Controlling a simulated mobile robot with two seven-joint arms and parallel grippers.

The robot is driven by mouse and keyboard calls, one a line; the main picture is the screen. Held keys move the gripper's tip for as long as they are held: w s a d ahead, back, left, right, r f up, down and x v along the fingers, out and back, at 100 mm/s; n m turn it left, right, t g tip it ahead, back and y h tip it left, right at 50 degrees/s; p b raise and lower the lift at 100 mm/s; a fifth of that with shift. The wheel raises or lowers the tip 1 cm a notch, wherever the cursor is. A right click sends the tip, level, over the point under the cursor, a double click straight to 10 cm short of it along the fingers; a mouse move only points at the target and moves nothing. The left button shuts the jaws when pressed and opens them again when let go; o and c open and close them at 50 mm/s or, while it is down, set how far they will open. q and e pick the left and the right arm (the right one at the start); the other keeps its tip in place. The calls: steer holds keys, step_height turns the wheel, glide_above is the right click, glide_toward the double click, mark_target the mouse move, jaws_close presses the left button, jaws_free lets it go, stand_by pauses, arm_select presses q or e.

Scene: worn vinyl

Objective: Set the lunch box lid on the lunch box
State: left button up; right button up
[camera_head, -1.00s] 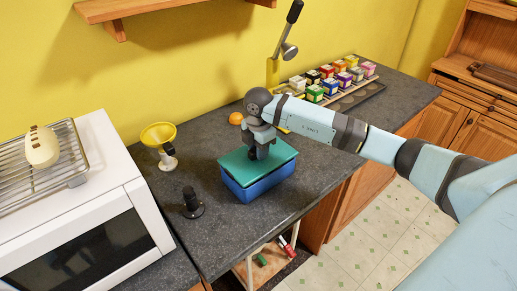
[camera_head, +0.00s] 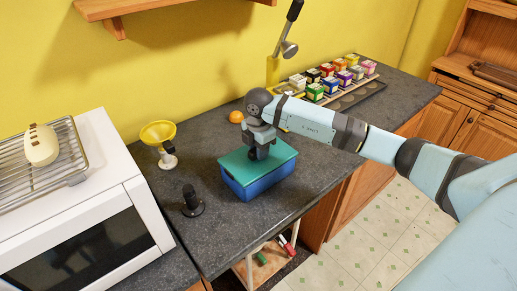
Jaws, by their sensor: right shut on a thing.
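The blue lunch box (camera_head: 262,186) stands on the dark counter. The green lunch box lid (camera_head: 240,163) lies over the top of the box and looks level and lined up with its rim. I cannot tell from this angle whether it is fully seated. My right gripper (camera_head: 258,153) points down at the middle of the lid and is shut on it; the fingertips and the part they grip are mostly hidden by the gripper body. My left gripper is not in view.
A yellow bowl-topped stand (camera_head: 159,135) and a black upright piece (camera_head: 191,202) stand left of the box. An orange round thing (camera_head: 236,117) lies behind it. A rack of colored boxes (camera_head: 330,84) is at the back right. A white oven (camera_head: 85,210) stands left.

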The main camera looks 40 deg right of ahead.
steer(key=shift+f, duration=0.3)
steer(key=o, duration=1.8)
steer(key=shift+r, duration=0.2)
steer(key=shift+r+p, duration=2.3)
steer(key=shift+r, duration=1.05)
